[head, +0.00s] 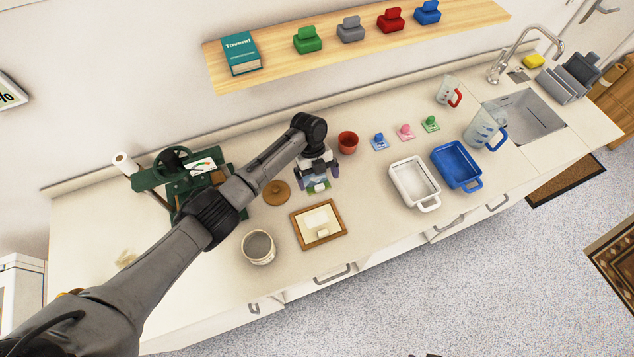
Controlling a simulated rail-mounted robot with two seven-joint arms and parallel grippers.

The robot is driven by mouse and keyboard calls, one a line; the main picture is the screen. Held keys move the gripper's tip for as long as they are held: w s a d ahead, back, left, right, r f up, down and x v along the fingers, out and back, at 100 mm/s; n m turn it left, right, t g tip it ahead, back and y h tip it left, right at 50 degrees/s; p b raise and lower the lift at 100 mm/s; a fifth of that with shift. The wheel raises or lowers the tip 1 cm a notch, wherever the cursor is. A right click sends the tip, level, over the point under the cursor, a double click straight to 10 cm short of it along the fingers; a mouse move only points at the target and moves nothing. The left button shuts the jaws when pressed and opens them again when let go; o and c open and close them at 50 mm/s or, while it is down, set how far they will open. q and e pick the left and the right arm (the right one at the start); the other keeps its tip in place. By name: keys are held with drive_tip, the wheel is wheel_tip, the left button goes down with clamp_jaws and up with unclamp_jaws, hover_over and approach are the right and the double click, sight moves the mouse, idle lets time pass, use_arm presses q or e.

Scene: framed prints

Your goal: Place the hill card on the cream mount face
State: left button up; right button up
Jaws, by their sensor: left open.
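A small card with green and blue on it, which looks like the hill card (318,186), is on the counter right below my left gripper (317,176). The gripper is open and points down over the card, with its fingers on either side; I cannot tell whether they touch it. The cream mount face (313,217) lies in a brown wooden frame (301,236) in front of the gripper. A small pale block (322,233) is on the mount's lower part. My right gripper is not in view.
A round wooden lid (276,193) and a cream pot (258,248) stand left of the frame. A red cup (348,142) is right of the gripper. White (398,190) and blue (448,176) trays stand farther right. A green machine (180,180) is at left.

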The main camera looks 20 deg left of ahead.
sight(320, 186)
use_arm(q)
drive_tip(key=shift+x, duration=1.7)
drive_tip(key=c, duration=0.9)
drive_tip(key=shift+r, duration=0.15)
